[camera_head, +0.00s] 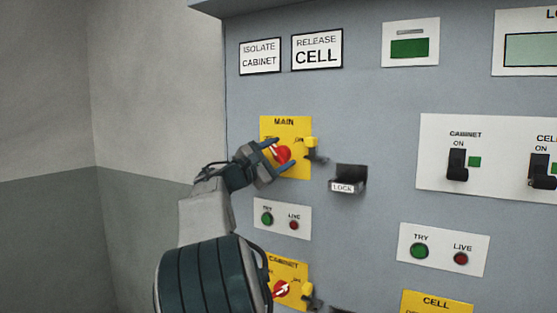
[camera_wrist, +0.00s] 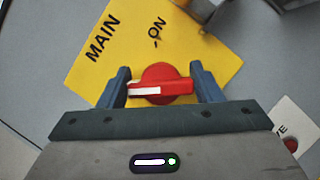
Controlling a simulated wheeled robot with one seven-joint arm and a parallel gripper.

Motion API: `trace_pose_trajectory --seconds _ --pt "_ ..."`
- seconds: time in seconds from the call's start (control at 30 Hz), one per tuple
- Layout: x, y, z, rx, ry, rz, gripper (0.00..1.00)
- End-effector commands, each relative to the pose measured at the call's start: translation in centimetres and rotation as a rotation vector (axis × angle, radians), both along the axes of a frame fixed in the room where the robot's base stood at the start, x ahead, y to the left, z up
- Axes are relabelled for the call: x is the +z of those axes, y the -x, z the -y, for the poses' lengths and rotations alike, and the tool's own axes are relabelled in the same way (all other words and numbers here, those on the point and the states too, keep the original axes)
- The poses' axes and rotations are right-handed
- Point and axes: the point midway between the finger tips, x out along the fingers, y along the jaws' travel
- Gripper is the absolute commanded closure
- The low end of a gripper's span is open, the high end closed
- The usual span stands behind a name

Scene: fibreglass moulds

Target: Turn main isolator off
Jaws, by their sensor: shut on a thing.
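The main isolator is a red rotary knob (camera_head: 282,154) on a yellow plate marked MAIN (camera_head: 299,170), at the left of the grey panel. In the wrist view the red knob (camera_wrist: 163,84) has a handle with a white stripe on its left part. The ON mark (camera_wrist: 157,31) is above the knob there; no OFF mark can be read. My gripper (camera_head: 274,150) is at the knob, and in the wrist view its blue fingers (camera_wrist: 164,86) are shut on the two ends of the handle.
A yellow hasp (camera_head: 313,149) juts out at the plate's right edge. A LOCK holder (camera_head: 347,180) protrudes further right. TRY and LIVE buttons (camera_head: 282,218) and a yellow CABINET isolator plate (camera_head: 291,270) are below. Black switches (camera_head: 457,164) are at the right.

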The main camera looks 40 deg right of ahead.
Motion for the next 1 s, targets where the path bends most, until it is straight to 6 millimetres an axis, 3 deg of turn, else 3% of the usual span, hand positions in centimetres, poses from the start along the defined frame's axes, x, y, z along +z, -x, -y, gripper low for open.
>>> trace_pose_trajectory --seconds 0.73,0.77,0.8,0.83,1.0 --pt "-0.06 -0.09 -0.04 0.001 0.032 -0.082 0.64" --pt "-0.06 -0.09 -0.04 0.001 0.032 -0.082 0.36" --pt "-0.06 -0.10 -0.03 0.001 0.032 -0.082 0.24" --pt "-0.05 -0.10 -0.04 0.001 0.032 -0.081 0.19" --pt "-0.03 -0.07 -0.03 0.001 0.032 -0.080 0.19"
